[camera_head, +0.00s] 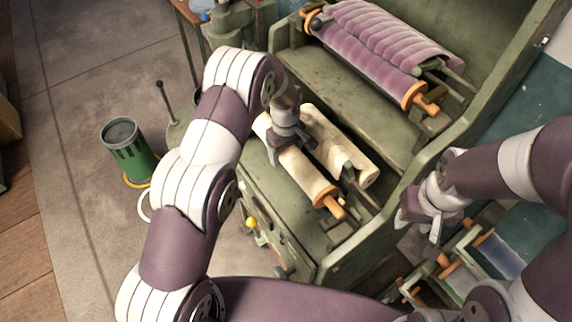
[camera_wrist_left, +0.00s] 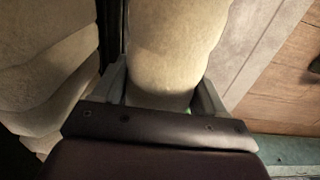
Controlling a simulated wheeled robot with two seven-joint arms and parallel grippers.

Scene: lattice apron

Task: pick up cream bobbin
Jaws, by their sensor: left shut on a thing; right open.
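The cream bobbin (camera_head: 309,178) is a long pale roll with an orange end handle, lying tilted along the lower green shelf in the head view. My left gripper (camera_head: 288,140) is over its upper part and shut on it. In the left wrist view the cream bobbin (camera_wrist_left: 172,50) runs between the two fingers of the left gripper (camera_wrist_left: 162,95). The bobbin's far end is partly hidden by my left arm and gripper. My right gripper (camera_head: 430,222) is open and empty, to the right of the bobbin and apart from it.
Draped cream cloth (camera_head: 342,150) lies right beside the bobbin. A purple bobbin (camera_head: 375,68) with purple cloth sits on the upper step of the green stand (camera_head: 372,135). A green bin (camera_head: 130,150) stands on the floor at left. Orange-handled parts (camera_head: 444,262) lie in a rack at lower right.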

